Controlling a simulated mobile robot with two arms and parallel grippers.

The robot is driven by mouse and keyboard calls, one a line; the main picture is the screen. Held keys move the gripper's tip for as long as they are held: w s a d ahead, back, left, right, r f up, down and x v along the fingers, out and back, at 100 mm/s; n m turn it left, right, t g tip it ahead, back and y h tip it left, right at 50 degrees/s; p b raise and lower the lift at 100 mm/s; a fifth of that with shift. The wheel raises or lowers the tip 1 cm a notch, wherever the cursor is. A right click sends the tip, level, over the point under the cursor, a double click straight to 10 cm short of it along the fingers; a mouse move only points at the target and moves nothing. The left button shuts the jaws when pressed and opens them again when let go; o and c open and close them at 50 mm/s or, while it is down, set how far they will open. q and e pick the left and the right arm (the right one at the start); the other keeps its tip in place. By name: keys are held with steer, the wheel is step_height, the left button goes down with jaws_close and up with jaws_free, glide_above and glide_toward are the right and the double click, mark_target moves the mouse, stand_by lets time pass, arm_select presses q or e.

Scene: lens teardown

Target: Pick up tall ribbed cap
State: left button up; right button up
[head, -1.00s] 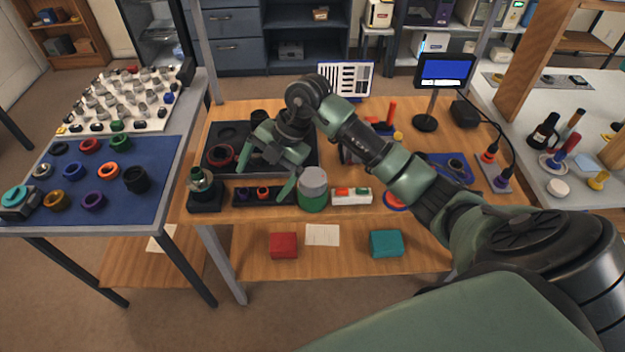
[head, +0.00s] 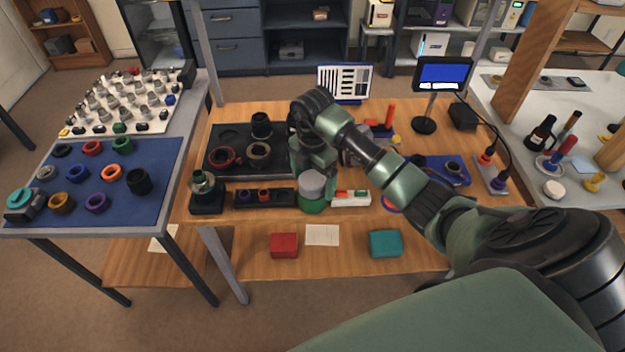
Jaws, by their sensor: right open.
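My right gripper (head: 314,168) is open and points down over the middle of the wooden table, just behind a green jar with a grey top (head: 312,188). Its fingertips are partly hidden by the jar and the wrist. I cannot tell for sure which thing is the tall ribbed cap, as ribs are too small to make out. A tall black cylinder (head: 261,126) stands in the dark tray (head: 225,137), left of my right gripper and apart from it. Another black, fairly tall piece (head: 138,181) stands on the blue mat. My left gripper is not in view.
The tray also holds a red-trimmed ring (head: 224,157) and a brownish ring (head: 259,153). A black strip (head: 263,198) with small rings and a white block (head: 350,197) flank the jar. A screen on a stand (head: 443,75) is at the back right.

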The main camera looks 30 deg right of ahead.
steer(key=shift+f, duration=0.1)
steer(key=c, duration=1.4)
